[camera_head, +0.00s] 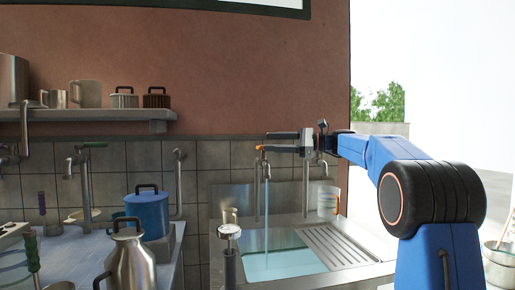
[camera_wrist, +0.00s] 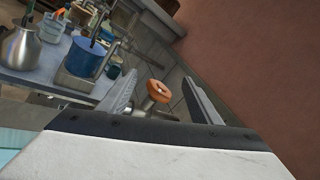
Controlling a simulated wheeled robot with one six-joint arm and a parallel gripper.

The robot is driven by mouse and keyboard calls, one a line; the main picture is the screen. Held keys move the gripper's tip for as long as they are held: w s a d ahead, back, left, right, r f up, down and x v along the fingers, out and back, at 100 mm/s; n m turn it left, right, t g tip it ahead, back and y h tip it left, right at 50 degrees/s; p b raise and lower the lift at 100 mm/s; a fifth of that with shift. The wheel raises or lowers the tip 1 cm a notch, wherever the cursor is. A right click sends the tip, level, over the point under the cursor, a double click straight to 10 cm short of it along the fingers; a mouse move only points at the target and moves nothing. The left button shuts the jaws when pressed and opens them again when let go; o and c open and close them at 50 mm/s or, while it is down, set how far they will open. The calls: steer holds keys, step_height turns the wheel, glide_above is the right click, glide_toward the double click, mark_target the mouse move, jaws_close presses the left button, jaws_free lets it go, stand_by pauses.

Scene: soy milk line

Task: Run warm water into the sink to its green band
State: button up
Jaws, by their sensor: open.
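The sink (camera_head: 375,268) stands at the lower middle, with pale blue water (camera_head: 285,264) in its basin. A thin water stream (camera_head: 266,215) falls into it from the tap (camera_head: 257,180) at the back. My gripper (camera_head: 267,141) is open above the sink's back edge, its fingers pointing left. An orange handle (camera_head: 262,148) shows just at the fingertips. In the wrist view my gripper (camera_wrist: 161,77) has its fingers on either side of the orange handle (camera_wrist: 156,90), with gaps visible. I cannot make out a green band in the basin.
A ribbed drainboard (camera_head: 340,248) lies right of the basin, with a white container (camera_head: 328,200) behind it. Left are a blue pot (camera_head: 148,213) and a metal jug (camera_head: 130,262) on the counter. A shelf (camera_head: 90,116) of vessels hangs on the wall at left.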

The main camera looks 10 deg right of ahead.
steer(key=s+d+f+n+t+h, duration=0.15)
steer(key=s+n+t+h, duration=0.25)
steer(key=n, duration=0.7)
steer(key=s+d+f+n+t+h, duration=0.15)
steer(key=s+n+t+h, duration=0.3)
steer(key=n, duration=0.75)
steer(key=r+x, duration=0.1)
steer(key=x, duration=1.6)
steer(key=shift+a+r, duration=0.2)
steer(key=shift+a, duration=0.05)
steer(key=shift+y, duration=0.25)
steer(key=c, duration=1)
